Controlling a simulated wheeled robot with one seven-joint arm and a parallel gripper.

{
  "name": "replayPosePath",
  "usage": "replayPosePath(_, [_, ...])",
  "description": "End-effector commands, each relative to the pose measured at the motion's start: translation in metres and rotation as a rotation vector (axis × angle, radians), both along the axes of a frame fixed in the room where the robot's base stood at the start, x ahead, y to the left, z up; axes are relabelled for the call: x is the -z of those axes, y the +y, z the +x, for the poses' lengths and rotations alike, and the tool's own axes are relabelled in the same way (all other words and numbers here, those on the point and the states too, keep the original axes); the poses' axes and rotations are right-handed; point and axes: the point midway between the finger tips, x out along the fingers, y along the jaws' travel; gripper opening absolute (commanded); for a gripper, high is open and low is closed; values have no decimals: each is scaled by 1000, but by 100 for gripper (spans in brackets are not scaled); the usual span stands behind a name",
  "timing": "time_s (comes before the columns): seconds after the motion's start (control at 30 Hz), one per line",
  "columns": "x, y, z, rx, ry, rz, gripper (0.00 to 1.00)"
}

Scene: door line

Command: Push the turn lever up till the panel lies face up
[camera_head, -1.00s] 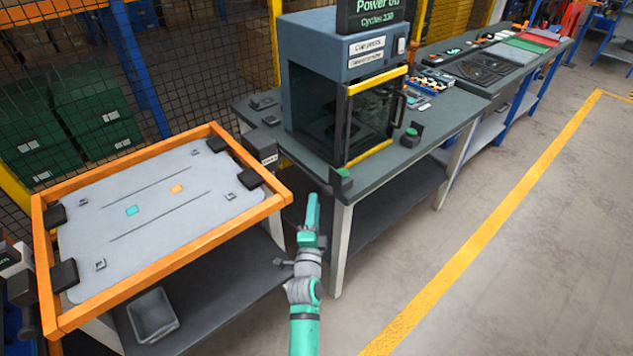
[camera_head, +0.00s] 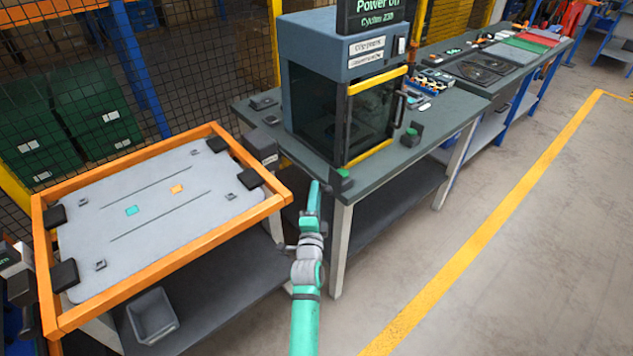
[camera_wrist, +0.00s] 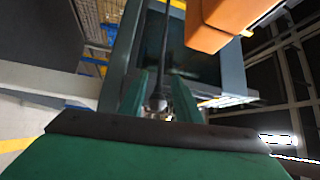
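The grey panel (camera_head: 163,215) lies in an orange tilting frame (camera_head: 215,238) at the left of the head view. The visible face carries a teal square, an orange square and two long grooves. My gripper (camera_head: 314,190) is to the right of the frame's near right corner, pointing away from me. In the wrist view a dark rod, apparently the turn lever (camera_wrist: 166,45), runs between my gripper's green fingers (camera_wrist: 158,95). The fingers are close together around its thick dark end. In the head view the lever is mostly hidden by my gripper.
A workbench (camera_head: 258,122) with a dark cabinet (camera_head: 320,85) stands right behind my gripper, its near corner close to the fingertips. A grey bin (camera_head: 152,315) sits below the frame. Open floor (camera_head: 520,270) lies to the right.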

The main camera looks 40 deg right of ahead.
Motion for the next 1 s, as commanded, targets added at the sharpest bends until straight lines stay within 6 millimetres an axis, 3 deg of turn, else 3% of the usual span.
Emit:
replayPosePath(0.6, [-7, -30, 36, 1, -1, 1, 30])
replayPosePath(1.0, [-8, -35, 42, 0, -1, -1, 30])
